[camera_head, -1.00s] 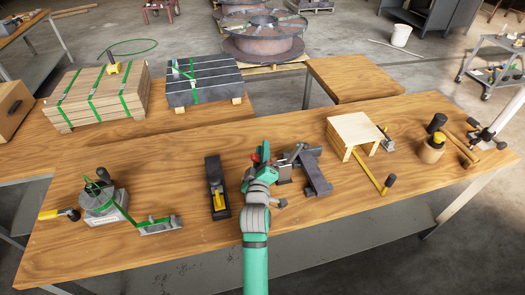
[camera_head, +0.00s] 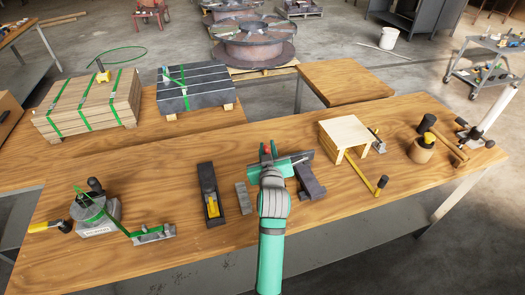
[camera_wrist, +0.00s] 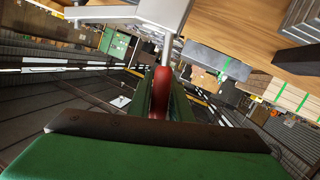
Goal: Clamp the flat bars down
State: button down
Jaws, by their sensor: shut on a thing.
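My gripper (camera_head: 268,158) is at the middle of the workbench. In the wrist view its green fingers (camera_wrist: 160,95) are shut on a red handle (camera_wrist: 160,83). The handle joins a light grey metal clamp (camera_wrist: 160,14) at the top of that view. In the head view, the clamp's grey arm lies beside a dark steel piece (camera_head: 311,183), right of my gripper. A small grey stack of flat bars (camera_head: 243,197) lies on the bench left of my arm. My gripper and arm hide part of the clamp, so I cannot tell what it presses on.
A dark tool with a yellow part (camera_head: 210,195) lies left of the bars. A strapping tool (camera_head: 97,215) stands further left. The front right of the bench is clear.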

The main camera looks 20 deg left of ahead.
jog(key=shift+w+d+m+g+y, duration=0.2)
jog(key=shift+w+d+m+g, duration=0.1)
jog(key=shift+d+m, duration=0.2)
jog(key=shift+w+d+m+g+y, duration=0.2)
jog(key=shift+d+m+g, duration=0.15)
jog(key=shift+m, duration=0.25)
jog(key=c, duration=1.6)
grip_release()
jog(key=v, duration=1)
jog(key=shift+s+d, duration=0.2)
jog(key=shift+s, duration=0.15)
